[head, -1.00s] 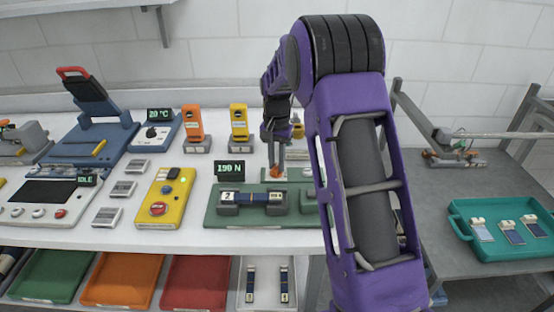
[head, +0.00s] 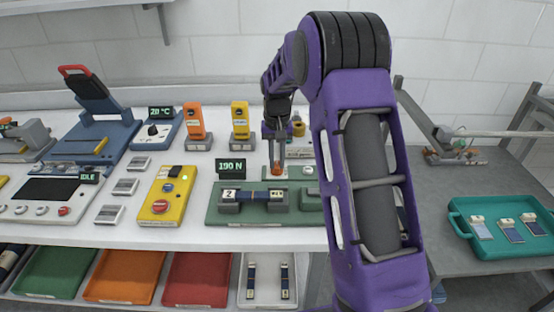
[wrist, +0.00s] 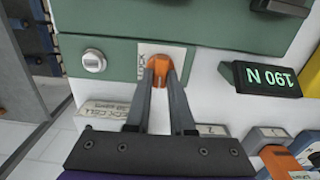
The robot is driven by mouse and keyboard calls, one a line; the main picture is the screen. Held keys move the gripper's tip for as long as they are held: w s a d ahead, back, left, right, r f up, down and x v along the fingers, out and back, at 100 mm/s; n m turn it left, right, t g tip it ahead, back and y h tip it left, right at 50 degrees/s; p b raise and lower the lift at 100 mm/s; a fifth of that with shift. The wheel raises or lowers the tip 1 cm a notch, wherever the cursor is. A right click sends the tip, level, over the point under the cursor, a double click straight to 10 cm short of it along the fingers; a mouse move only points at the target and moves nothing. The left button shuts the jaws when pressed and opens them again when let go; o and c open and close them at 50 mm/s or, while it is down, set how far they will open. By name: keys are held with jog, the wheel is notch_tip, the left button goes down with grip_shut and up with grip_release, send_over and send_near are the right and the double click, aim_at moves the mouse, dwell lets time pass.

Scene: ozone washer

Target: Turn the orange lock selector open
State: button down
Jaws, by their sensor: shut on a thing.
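The orange lock selector (wrist: 160,65) is a small knob on a white plate marked LOCK (wrist: 141,66), on the green fixture (wrist: 115,25). It also shows in the head view (head: 277,171), at the back of the fixture. My gripper (wrist: 161,73) is shut on the selector, one finger on each side of it. In the head view, my gripper (head: 275,160) reaches down onto it from above. The fingers hide part of the knob, so I cannot tell its exact setting.
A 190 N display (head: 230,166) stands beside the fixture. A round white button (wrist: 94,61) sits near the selector in the wrist view. Orange (head: 195,122) and yellow (head: 240,122) upright devices stand behind to the left. A teal tray (head: 480,247) lies on the right table.

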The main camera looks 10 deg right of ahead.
aim_at(277, 163)
jog(key=c, duration=0.8)
grip_release()
jog(key=shift+r, duration=0.1)
notch_tip(277, 163, up, 17)
jog(key=shift+r, duration=0.15)
